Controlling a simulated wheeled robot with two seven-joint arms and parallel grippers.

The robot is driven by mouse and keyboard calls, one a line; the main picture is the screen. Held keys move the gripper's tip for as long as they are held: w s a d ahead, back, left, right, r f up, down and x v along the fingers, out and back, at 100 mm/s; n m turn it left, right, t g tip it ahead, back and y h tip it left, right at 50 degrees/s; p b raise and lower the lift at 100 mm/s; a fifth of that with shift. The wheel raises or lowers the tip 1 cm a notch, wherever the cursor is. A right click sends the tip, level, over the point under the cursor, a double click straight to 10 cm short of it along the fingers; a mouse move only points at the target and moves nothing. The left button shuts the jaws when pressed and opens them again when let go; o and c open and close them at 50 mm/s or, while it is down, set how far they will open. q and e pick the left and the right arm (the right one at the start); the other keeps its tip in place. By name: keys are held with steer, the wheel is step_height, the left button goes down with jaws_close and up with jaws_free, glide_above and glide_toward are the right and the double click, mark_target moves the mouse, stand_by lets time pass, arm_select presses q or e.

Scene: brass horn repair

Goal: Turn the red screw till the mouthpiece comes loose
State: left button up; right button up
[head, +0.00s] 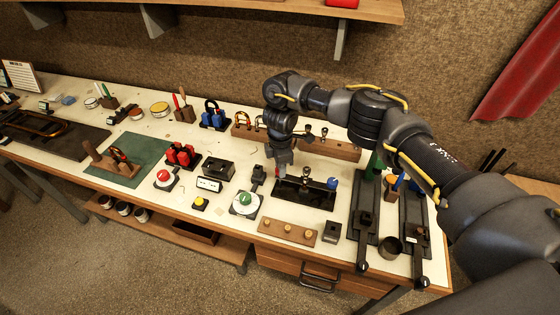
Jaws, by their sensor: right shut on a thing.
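My right gripper (281,172) points down at the left end of a black fixture (303,197) on the bench. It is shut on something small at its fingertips. A trace of red shows there, which looks like the red screw, but the fingers hide most of it. A small metal piece, perhaps the mouthpiece, stands upright in the middle of the fixture (307,172). A blue knob (332,183) sits at the fixture's right end. I cannot tell whether the mouthpiece is loose. My left gripper is not in view.
A dial with a green knob (245,201) stands left of the fixture. A wooden strip with pegs (287,231) lies in front. Long black tools (366,215) lie to the right, and a wooden rack (330,148) stands behind. A red-knobbed dial (164,178) is further left.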

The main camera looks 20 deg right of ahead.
steer(key=m+p, duration=0.1)
steer(key=m, duration=0.1)
steer(key=m+p, duration=0.2)
steer(key=m, duration=0.1)
steer(key=shift+w+r, duration=0.1)
steer(key=shift+r, duration=0.1)
stand_by(0.3)
steer(key=o, duration=1)
steer(key=shift+f, duration=0.15)
steer(key=shift+c, duration=0.2)
steer(key=shift+r, duration=0.45)
step_height(320, 180, up, 10)
steer(key=shift+p, duration=0.4)
steer(key=shift+f, duration=0.1)
